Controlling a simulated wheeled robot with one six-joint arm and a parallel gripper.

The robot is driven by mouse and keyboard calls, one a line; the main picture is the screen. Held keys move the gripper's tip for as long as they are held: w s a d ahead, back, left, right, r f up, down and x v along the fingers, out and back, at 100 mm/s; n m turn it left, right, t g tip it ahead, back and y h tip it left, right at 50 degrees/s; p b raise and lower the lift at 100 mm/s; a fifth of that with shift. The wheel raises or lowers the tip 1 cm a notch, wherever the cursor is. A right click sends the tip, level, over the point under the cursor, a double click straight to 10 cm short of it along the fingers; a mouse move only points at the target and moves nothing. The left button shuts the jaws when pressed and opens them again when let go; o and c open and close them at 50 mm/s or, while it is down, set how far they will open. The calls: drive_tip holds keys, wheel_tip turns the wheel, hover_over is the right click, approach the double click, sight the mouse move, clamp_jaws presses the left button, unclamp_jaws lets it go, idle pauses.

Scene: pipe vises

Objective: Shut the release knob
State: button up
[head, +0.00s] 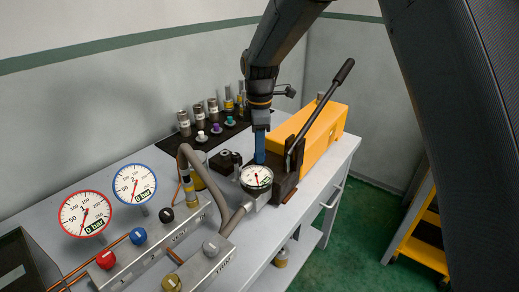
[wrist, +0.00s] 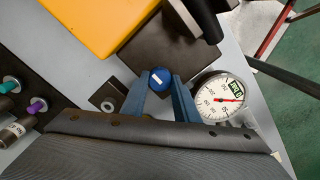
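A round blue knob (wrist: 159,78) with a small white label shows in the wrist view, beside a dark block of the yellow hand pump (wrist: 98,20). I take it to be the release knob; its label is too small to read. My gripper (wrist: 161,80) has its two blue fingers apart, one on each side of the knob, with the tips close to its rim. I cannot tell whether they press on it. In the head view my gripper (head: 260,158) points down beside the pump (head: 318,130) and hides the knob.
A pressure gauge (head: 256,177) stands just next to my gripper, and the pump's long black lever (head: 322,103) rises to the right. A grey hose (head: 200,170) runs to a valve block (head: 175,245) with coloured knobs. Several small canisters (head: 198,115) stand behind.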

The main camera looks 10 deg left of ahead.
drive_tip(key=c, duration=0.3)
drive_tip(key=m, duration=0.4)
drive_tip(key=shift+p, duration=0.4)
drive_tip(key=m, duration=0.4)
drive_tip(key=shift+r+m+p, duration=0.1)
drive_tip(key=shift+m+p, duration=0.2)
drive_tip(key=shift+p, duration=0.1)
drive_tip(key=m, duration=0.4)
drive_tip(key=shift+p, duration=0.35)
drive_tip(key=m, duration=0.5)
drive_tip(key=shift+p, duration=0.3)
drive_tip(key=shift+m, duration=0.3)
